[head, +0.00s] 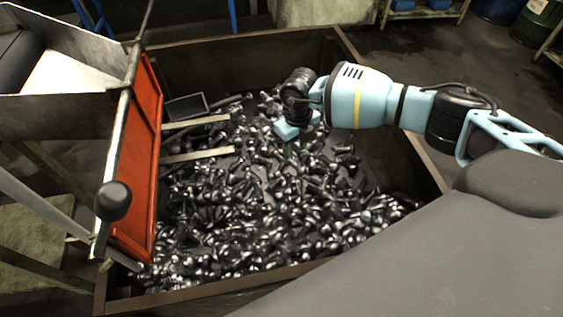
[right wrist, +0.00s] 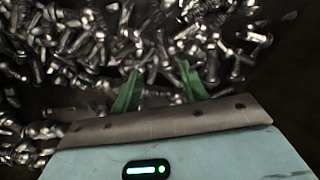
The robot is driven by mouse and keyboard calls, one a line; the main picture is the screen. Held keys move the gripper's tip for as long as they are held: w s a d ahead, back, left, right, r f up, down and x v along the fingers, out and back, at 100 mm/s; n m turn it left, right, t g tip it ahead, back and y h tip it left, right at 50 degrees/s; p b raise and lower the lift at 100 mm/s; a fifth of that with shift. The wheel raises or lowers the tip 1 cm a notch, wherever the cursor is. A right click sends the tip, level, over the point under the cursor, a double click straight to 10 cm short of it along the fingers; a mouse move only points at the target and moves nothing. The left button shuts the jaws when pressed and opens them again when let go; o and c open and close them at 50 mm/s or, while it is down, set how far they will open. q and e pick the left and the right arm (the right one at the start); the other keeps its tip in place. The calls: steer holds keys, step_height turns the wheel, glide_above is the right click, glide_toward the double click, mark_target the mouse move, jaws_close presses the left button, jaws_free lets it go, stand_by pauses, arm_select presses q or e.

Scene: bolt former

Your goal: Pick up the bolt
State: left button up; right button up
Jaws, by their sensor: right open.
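Many dark metal bolts (head: 230,220) lie in a loose heap in a large bin. No single bolt stands out from the others. My right gripper (head: 287,152) reaches in from the right and points down over the upper middle of the heap. In the right wrist view its two green fingers (right wrist: 160,88) are apart, with bolts (right wrist: 95,40) beyond and around them. I see no bolt held between the fingers. I cannot tell whether the fingertips touch the heap. My left gripper is not in view.
The bin (head: 240,60) has brown metal walls on its sides. A machine with an orange-red panel (head: 135,165) and a dark round knob (head: 113,201) stands along its left side. Two pale bars (head: 197,156) stick out over the heap. Drums (head: 537,22) stand at the far right.

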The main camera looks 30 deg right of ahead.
mark_target(295, 163)
steer(key=shift+w, duration=0.1)
steer(key=shift+d+f, duration=0.1)
steer(key=shift+f, duration=0.3)
steer(key=shift+w+f+b, duration=0.15)
steer(key=shift+f+b, duration=0.4)
steer(key=shift+f, duration=2.95)
jaws_close()
